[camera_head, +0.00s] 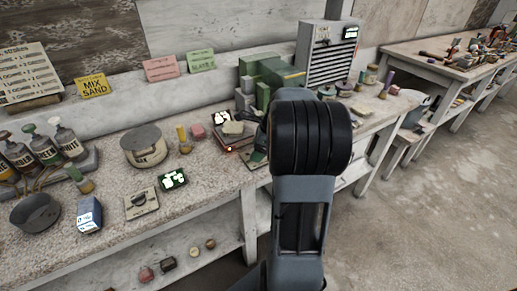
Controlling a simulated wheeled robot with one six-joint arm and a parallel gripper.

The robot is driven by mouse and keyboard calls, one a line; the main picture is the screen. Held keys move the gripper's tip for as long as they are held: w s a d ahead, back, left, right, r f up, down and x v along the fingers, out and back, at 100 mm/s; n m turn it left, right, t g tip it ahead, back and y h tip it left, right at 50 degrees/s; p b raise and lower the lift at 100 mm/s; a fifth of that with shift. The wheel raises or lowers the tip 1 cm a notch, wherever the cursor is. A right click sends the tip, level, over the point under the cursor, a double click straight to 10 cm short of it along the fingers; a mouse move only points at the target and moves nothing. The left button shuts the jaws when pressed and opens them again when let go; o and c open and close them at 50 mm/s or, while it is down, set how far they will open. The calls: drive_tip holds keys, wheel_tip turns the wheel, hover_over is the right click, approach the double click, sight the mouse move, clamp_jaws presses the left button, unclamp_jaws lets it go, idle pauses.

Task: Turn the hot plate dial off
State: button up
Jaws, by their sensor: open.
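A small pale panel with a dark round knob (139,200) lies near the front edge of the bench; it looks like a dial, but its setting is too small to read. Behind it stands a round grey-lidded unit (143,146) with a pale label on its front. A low dark box (229,148) with a small red light on its front sits further right, with pale lumps on top. I cannot tell for sure which of these is the hot plate. My arm rises in front of the bench at the right of these things. My gripper is not visible.
The speckled bench (105,165) holds bottles (68,143) at left, a dark round bowl (36,213), a blue-white box (89,215) and a green-lit display (173,180). A grey vented cabinet (328,55) stands at the back. Open floor (420,220) lies at right.

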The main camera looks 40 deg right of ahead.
drive_tip(key=c, duration=0.9)
